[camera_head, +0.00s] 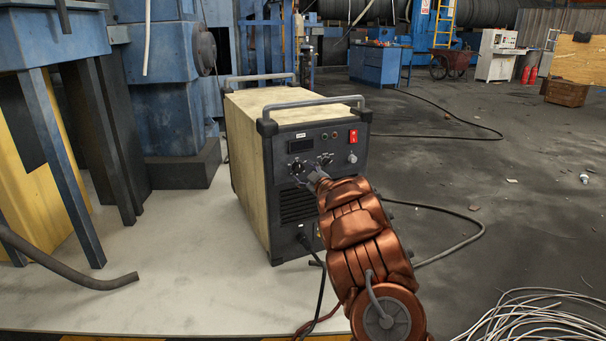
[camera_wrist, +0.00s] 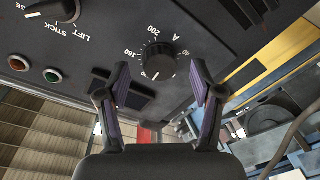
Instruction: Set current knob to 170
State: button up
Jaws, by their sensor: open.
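The current knob (camera_wrist: 159,62) is round and black with a ribbed rim, on a dark panel. Labels 160, 200 and A show around it in the wrist view, with 160 at its left and 200 above. A small white mark shows at its lower edge, away from both numbers. In the head view the knob (camera_head: 298,167) is at the panel's left, below a dark display. My gripper (camera_wrist: 160,70) is open, its two fingers on either side of the knob with gaps visible. The gripper (camera_head: 313,179) is close to the panel, partly hidden by my arm.
The welding machine (camera_head: 248,155) has a cream side and stands on a pale floor plate. A LIFT/STICK knob (camera_wrist: 50,8) and red and green lights (camera_wrist: 52,75) are beside the current knob. A red switch (camera_head: 353,136) is at upper right. Cables run below.

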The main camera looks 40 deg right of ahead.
jog(key=shift+w+d, duration=0.15)
jog(key=shift+w, duration=0.4)
jog(key=shift+c, duration=0.3)
jog(key=c, duration=1.1)
jog(key=shift+r, duration=0.1)
jog(key=shift+p, duration=0.4)
